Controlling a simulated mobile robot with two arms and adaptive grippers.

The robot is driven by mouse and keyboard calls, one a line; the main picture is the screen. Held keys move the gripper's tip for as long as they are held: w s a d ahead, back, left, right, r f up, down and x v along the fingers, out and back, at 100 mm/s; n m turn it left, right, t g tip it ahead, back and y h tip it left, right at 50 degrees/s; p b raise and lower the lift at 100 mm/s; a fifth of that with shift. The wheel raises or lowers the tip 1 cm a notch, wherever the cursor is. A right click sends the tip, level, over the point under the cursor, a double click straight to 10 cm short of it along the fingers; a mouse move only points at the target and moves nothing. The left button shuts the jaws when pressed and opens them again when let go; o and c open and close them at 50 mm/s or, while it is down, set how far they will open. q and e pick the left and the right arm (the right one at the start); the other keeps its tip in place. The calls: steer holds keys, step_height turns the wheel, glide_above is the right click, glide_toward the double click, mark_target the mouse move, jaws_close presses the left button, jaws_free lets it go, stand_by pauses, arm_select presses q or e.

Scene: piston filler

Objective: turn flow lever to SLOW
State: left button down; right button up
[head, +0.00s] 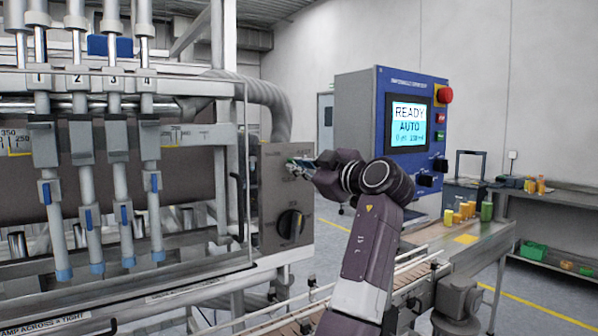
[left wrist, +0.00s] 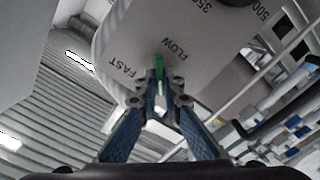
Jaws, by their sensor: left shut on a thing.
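The flow lever shows as a green-tipped handle (left wrist: 158,66) in the left wrist view, in front of a grey plate (left wrist: 150,30) marked FAST and FLOW. The SLOW mark is not visible. My left gripper (left wrist: 161,88) is shut on the lever, its blue-grey fingers on either side. In the head view, my left gripper (head: 303,168) reaches the upper part of the grey control panel (head: 275,190) and hides most of the lever. I cannot tell the lever's exact setting. My right gripper is not in view.
A black knob (head: 290,223) sits below the lever on the same panel. Filler nozzles (head: 110,200) stand to the left. A blue cabinet (head: 362,100) with a READY AUTO screen (head: 408,124) stands right. A conveyor (head: 415,268) runs below my left arm.

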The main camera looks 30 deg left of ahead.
arm_select(q)
steer(key=shift+f+n, duration=0.1)
steer(key=shift+n, duration=0.5)
steer(key=c, duration=2.1)
jaws_free()
steer(key=v, duration=1.2)
steer(key=shift+f, duration=0.1)
